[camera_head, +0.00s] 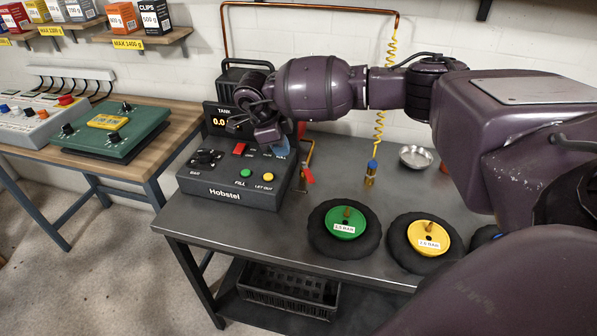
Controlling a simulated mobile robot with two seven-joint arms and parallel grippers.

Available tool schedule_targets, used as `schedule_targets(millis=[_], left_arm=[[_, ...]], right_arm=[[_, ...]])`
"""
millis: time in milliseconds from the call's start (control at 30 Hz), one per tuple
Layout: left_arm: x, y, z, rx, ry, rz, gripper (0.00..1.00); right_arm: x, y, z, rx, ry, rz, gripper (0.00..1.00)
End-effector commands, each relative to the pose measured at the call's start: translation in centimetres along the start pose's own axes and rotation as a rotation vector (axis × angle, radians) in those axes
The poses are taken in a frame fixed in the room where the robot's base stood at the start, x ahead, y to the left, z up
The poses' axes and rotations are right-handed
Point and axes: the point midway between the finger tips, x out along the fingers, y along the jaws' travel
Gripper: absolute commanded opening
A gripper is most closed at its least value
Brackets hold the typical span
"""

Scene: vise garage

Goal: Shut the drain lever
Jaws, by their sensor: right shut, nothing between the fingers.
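A small red lever (308,175) shows beside a copper pipe (306,156), just right of the Hobstel control box (230,188). It looks like the drain lever, and it points slightly down. Whether its valve is open or shut is too small to tell. My right gripper (268,135) is shut and empty. It is over the back right of the control box, above and left of the red lever and apart from it. My left gripper is out of view.
A green wheel (344,221) and a yellow wheel (428,236) with black tyres lie on the metal table's front. A yellow coiled hose (379,130) hangs behind, near a metal bowl (415,157). A wooden bench (160,150) with a green panel stands left.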

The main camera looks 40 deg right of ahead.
Motion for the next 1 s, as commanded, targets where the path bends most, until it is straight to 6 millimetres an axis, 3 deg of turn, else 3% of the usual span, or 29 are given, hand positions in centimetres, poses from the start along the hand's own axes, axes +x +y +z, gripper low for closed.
schedule_targets(millis=[200,467,1000], left_arm=[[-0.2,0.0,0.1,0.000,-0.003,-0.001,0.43],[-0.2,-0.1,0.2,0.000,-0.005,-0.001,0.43],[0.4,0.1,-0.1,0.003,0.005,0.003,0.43]], right_arm=[[0.1,-0.1,-0.7,-0.266,0.042,-0.001,0.00],[0.9,-0.1,-0.8,-0.339,0.046,0.003,0.00],[8.8,-0.1,-1.1,-0.336,0.045,0.005,0.00]])
